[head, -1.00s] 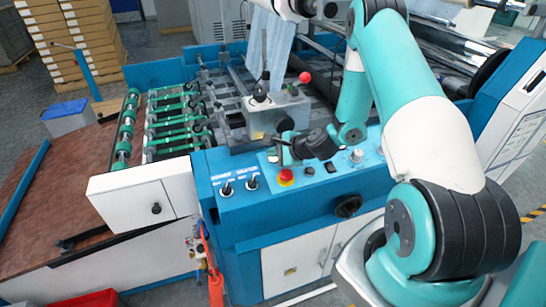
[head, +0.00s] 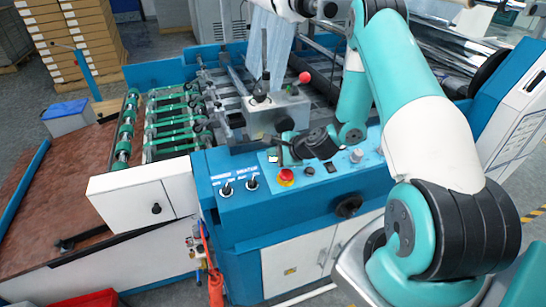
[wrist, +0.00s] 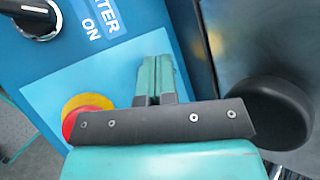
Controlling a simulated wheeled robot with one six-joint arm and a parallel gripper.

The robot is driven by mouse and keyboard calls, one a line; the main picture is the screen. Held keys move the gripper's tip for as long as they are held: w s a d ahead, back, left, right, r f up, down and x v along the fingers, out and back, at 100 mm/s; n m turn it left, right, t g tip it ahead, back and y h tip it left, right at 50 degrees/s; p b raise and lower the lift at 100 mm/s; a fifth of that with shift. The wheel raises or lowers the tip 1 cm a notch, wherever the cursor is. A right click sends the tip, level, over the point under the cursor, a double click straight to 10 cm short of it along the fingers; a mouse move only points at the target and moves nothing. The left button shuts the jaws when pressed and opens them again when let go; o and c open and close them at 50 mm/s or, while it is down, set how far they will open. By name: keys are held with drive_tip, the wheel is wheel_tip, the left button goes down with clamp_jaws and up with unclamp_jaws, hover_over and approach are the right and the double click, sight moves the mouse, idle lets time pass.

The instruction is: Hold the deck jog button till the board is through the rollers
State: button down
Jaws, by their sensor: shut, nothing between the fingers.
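My gripper (head: 284,154) is shut and empty, low over the blue control panel (head: 225,180). In the wrist view its teal fingertips (wrist: 153,75) are together, over a light blue plate. A red stop button on a yellow collar (head: 285,177) is just in front of the gripper; it also shows in the wrist view (wrist: 88,115), left of the fingers. I cannot pick out the deck jog button; the fingers and the dark wrist bar may hide it. I cannot clearly make out the board. Green-wheeled rollers (head: 172,122) are on the deck at the left.
Two switches (head: 239,187) are at the panel's left. A grey box with a red-knobbed lever (head: 280,108) stands behind my gripper. A black round part (wrist: 268,112) is right of the fingers in the wrist view. A brown table (head: 50,200) lies at the left.

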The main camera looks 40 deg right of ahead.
idle(0.3)
drive_tip(key=shift+s+r+p, duration=0.2)
drive_tip(key=shift+r+p, duration=0.4)
drive_tip(key=shift+r, duration=0.2)
drive_tip(key=r+p, duration=0.1)
drive_tip(key=r, duration=0.1)
drive_tip(key=s+r+p, duration=0.1)
drive_tip(key=r+p, duration=0.1)
drive_tip(key=r, duration=0.1)
drive_tip(key=shift+a, duration=0.2)
idle(0.4)
